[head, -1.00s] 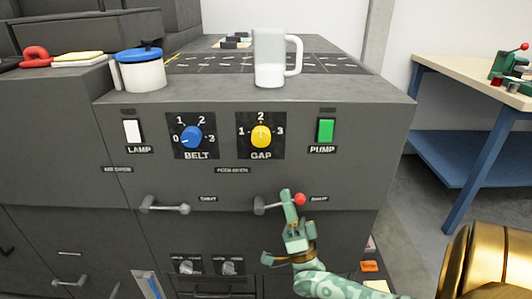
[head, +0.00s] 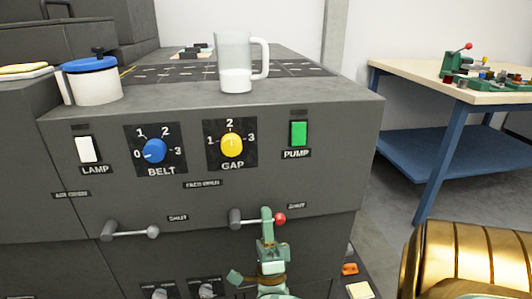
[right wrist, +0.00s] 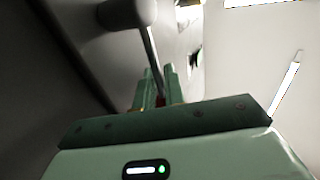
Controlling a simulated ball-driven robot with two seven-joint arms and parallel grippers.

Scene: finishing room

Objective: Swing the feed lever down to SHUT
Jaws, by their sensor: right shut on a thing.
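The red-knobbed lever (head: 280,219) sits on the grey machine front below the pump switch, its arm pointing right and about level in the head view. A SHUT label (head: 297,206) is just above and right of its knob. My right gripper (head: 267,213) is shut on this lever close to the knob. In the right wrist view the lever's rod (right wrist: 152,50) runs from its hub down between the fingers (right wrist: 155,88), which partly hide the red knob. A second lever (head: 130,232) with a grey knob is at the left, also beside a SHUT label. My left gripper is not in view.
Above the levers are a white lamp switch (head: 87,149), blue belt dial (head: 154,150), yellow gap dial (head: 231,145) and green pump switch (head: 299,133). A jug (head: 235,60) and a blue-lidded pot (head: 92,82) stand on the machine top. A blue-legged workbench (head: 425,150) is at right.

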